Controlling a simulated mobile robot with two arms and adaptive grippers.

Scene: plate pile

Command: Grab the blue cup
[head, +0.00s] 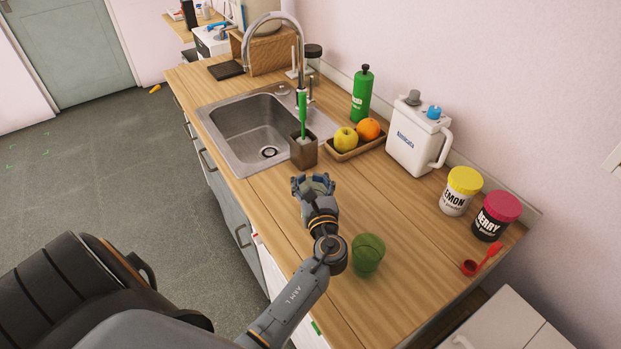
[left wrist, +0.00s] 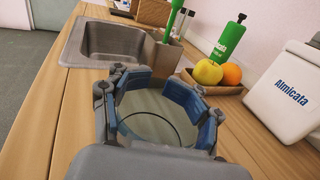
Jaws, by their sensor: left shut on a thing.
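My left gripper (head: 313,184) is over the wooden counter in front of the sink. In the left wrist view its two blue-padded fingers (left wrist: 155,95) are closed around a round, see-through cup (left wrist: 148,125). I look into its open top; its tint is pale grey-green there, so the blue colour is not clear. In the head view the fingers mostly hide this cup. Whether its base touches the counter is hidden. A green see-through cup (head: 368,254) stands apart, to the right of my left forearm. My right gripper does not show.
A brown holder (head: 303,152) with a green-handled brush stands just beyond the gripper, by the sink (head: 225,125). Behind are a fruit tray (head: 345,154), a green bottle (head: 362,95) and a white jug (head: 415,140). Two powder jars (head: 460,190) and a red scoop (head: 470,267) are right.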

